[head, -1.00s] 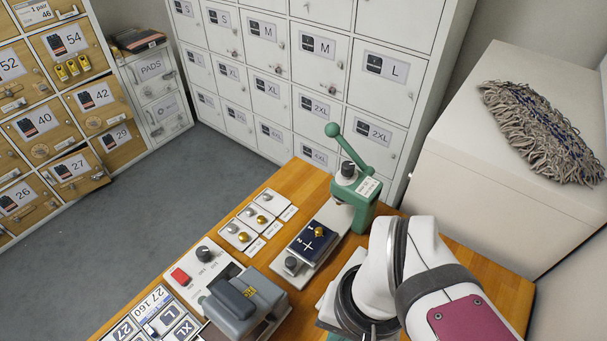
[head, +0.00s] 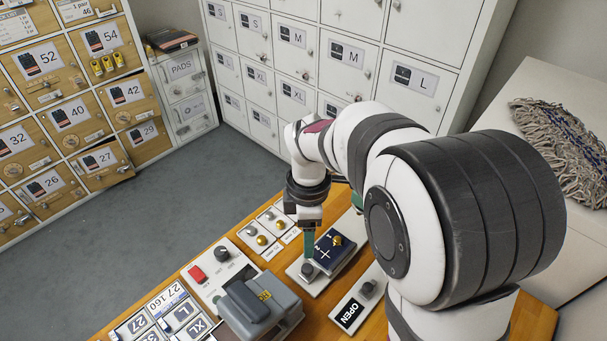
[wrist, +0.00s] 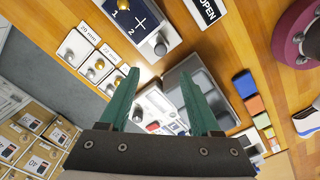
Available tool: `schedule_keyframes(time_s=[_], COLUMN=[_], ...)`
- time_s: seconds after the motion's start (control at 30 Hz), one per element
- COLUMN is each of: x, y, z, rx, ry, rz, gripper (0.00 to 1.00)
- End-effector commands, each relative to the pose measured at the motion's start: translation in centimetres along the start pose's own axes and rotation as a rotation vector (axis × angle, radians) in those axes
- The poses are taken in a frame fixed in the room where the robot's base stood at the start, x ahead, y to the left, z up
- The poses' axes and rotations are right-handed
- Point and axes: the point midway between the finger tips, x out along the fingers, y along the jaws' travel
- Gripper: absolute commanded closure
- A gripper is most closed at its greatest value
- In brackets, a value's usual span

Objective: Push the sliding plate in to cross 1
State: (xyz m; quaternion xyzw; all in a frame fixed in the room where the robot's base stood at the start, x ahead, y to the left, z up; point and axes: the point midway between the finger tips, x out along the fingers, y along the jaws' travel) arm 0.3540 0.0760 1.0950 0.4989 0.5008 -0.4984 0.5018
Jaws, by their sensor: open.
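The sliding plate (head: 326,258) is dark blue with a white cross and a brass piece (head: 337,240) on it, and sits on a pale base. A grey knob (head: 307,269) is at its near end. In the wrist view the plate (wrist: 128,20) shows the digits 1 and 2, and the knob (wrist: 160,45) is just beyond the fingertips. My gripper (head: 308,243) is open, empty and pointing down by the knob end; its green fingers (wrist: 159,76) are apart. I cannot tell their height above the knob. My arm hides most of the green press.
A grey device (head: 258,309) and a panel with a red button (head: 196,273) stand left of the plate. Small brass and grey domes on white blocks (head: 269,231) lie behind them. An OPEN sign with a knob (head: 352,313) is at right. Lockers (head: 291,58) stand behind the bench.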

Motion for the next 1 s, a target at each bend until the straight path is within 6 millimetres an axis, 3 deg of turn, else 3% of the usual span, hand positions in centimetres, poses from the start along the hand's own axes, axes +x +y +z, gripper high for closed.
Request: schedule_keyframes(time_s=[0.2, 0.4, 0.6, 0.83, 1.0], x=[6.8, 10.9, 12.2, 12.2, 12.2], y=[-0.2, -0.1, -0.1, -0.1, -0.1], z=[0.1, 0.1, 0.1, 0.1, 0.1], rx=[0.002, 0.005, 0.004, 0.005, 0.005], ry=[-0.002, 0.000, 0.000, 0.000, 0.000], rz=[-0.007, -0.003, 0.000, 0.000, 0.000], gripper=[0.36, 0.36, 0.36, 0.36, 0.67])
